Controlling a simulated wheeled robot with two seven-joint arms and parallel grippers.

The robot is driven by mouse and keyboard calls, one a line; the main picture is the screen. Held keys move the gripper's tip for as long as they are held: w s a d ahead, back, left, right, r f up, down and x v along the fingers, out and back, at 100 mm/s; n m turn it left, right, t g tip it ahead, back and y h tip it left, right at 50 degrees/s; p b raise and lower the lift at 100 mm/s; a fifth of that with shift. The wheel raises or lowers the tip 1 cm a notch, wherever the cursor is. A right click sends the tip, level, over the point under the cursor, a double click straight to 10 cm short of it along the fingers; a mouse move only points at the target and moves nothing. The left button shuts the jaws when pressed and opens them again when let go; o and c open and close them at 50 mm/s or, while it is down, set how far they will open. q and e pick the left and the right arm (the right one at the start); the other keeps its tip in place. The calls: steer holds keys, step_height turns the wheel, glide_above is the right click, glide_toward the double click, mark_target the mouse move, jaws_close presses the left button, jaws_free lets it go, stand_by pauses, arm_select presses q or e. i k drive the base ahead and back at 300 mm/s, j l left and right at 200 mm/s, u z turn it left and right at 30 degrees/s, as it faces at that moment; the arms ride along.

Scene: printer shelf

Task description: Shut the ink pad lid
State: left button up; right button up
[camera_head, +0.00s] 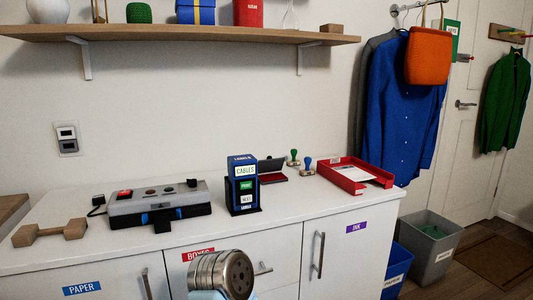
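The ink pad (273,178) sits on the white cabinet top, just right of the blue label box. It has a dark case and a red edge or pad surface. Its dark lid (272,164) stands raised at the back, so the pad is open. The label box partly hides its left side. Neither gripper shows in the head view, and nothing touches the pad or lid.
The blue label box (243,184) stands close left of the pad. Two stamps, green (293,158) and blue (307,166), and a red tray (355,174) stand to its right. A grey device (158,203) is further left. A metal cylindrical part (221,273) rises at the bottom centre.

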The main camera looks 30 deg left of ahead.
mark_target(270, 164)
steer(key=i+l+u, duration=0.1)
steer(key=l+u, duration=0.3)
steer(key=l, duration=0.2)
steer(key=l+u, duration=0.4)
steer(key=l, duration=0.15)
steer(key=i+l, duration=0.05)
